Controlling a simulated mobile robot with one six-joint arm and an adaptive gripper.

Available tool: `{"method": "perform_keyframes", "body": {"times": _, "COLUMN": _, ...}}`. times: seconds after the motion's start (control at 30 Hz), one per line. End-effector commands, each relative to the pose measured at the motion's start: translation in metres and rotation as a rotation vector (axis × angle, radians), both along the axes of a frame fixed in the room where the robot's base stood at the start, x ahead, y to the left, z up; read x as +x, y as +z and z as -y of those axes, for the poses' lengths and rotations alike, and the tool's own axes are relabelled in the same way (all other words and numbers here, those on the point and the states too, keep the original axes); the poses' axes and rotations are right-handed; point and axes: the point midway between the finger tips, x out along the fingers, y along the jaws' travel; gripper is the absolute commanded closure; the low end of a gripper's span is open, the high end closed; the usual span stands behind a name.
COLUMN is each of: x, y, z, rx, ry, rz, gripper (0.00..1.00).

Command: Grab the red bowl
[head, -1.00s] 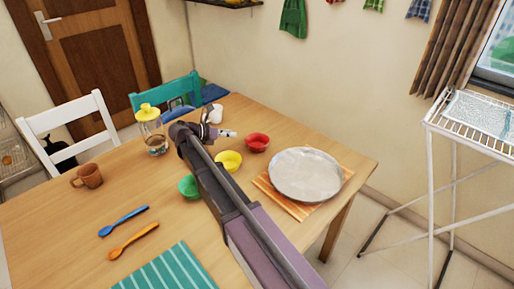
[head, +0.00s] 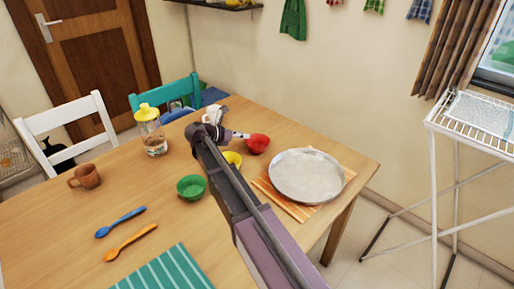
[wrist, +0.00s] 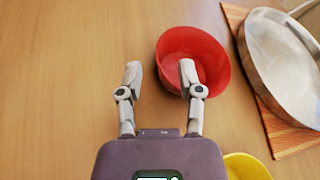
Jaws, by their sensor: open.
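The red bowl (head: 257,144) stands upright on the wooden table, left of the metal tray. In the wrist view the red bowl (wrist: 197,58) lies ahead and to the right of centre. My gripper (head: 240,135) is at the bowl's left side in the head view. In the wrist view my gripper (wrist: 159,78) is open, with its right finger over the near left part of the bowl and its left finger outside it over bare table. Nothing is held. I cannot tell whether the right finger touches the bowl.
A yellow bowl (head: 233,159) is partly hidden by my arm, and a green bowl (head: 191,187) stands nearer. A metal tray (head: 306,176) on an orange mat (head: 266,187) is to the right. A white cup (head: 211,114) is behind my gripper.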

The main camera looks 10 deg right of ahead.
Motion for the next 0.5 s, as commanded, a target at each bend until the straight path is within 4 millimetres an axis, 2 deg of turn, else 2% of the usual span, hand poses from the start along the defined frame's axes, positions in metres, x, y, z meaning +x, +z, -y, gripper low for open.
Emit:
{"method": "perform_keyframes", "body": {"times": 0.1, "x": 0.004, "y": -0.010, "z": 0.013, "rx": 0.000, "ry": -0.002, "rz": 0.000, "gripper": 0.52}}
{"method": "perform_keyframes", "body": {"times": 0.3, "x": 0.009, "y": -0.016, "z": 0.031, "rx": 0.000, "ry": -0.001, "rz": 0.001, "gripper": 0.52}}
{"method": "perform_keyframes", "body": {"times": 0.5, "x": 0.010, "y": -0.016, "z": 0.035, "rx": 0.000, "ry": 0.000, "rz": 0.001, "gripper": 0.52}}
